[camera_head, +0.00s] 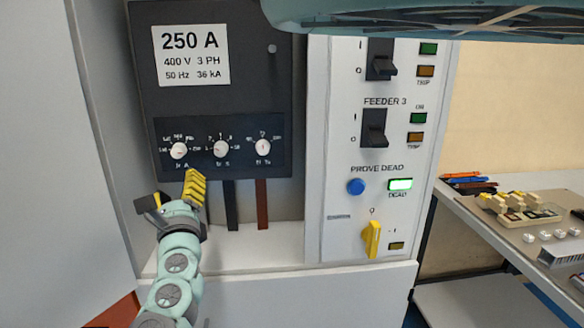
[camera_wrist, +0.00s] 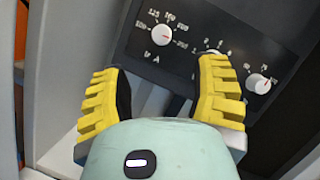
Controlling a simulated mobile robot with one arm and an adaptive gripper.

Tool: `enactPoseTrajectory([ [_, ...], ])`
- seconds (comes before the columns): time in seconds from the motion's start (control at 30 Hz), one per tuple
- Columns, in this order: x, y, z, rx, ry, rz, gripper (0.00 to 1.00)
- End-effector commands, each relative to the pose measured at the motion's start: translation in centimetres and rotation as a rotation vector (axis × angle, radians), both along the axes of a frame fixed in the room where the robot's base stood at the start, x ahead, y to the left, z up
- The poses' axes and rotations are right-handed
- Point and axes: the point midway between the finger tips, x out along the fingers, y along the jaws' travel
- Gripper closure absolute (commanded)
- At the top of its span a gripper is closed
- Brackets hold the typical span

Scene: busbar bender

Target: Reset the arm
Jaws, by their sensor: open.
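My gripper (camera_head: 173,197) has yellow ribbed fingers and is in front of the dark breaker panel, just below its row of dials. In the wrist view my gripper (camera_wrist: 162,103) is open, its two fingers wide apart with nothing between them. The left white dial (camera_head: 179,150) is a little above the gripper; it also shows in the wrist view (camera_wrist: 162,35), above the gap between the fingers. The middle dial (camera_head: 221,149) and right dial (camera_head: 263,147) are to its right. The wrist view shows the middle dial partly hidden by the right finger.
The panel carries a 250 A label (camera_head: 190,55). Dark and brown bars (camera_head: 262,205) hang below it. A switch column to the right holds a blue button (camera_head: 356,186), a lit green DEAD lamp (camera_head: 400,185) and a yellow rotary handle (camera_head: 372,239). A bench (camera_head: 480,217) with parts stands far right.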

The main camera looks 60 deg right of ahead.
Motion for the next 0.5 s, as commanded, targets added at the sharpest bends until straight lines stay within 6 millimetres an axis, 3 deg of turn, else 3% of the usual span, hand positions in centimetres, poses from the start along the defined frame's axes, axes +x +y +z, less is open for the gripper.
enactPoseTrajectory([
  [0.5, -0.87, 0.35, -0.26, 0.0, -0.001, -0.006, 0.39],
])
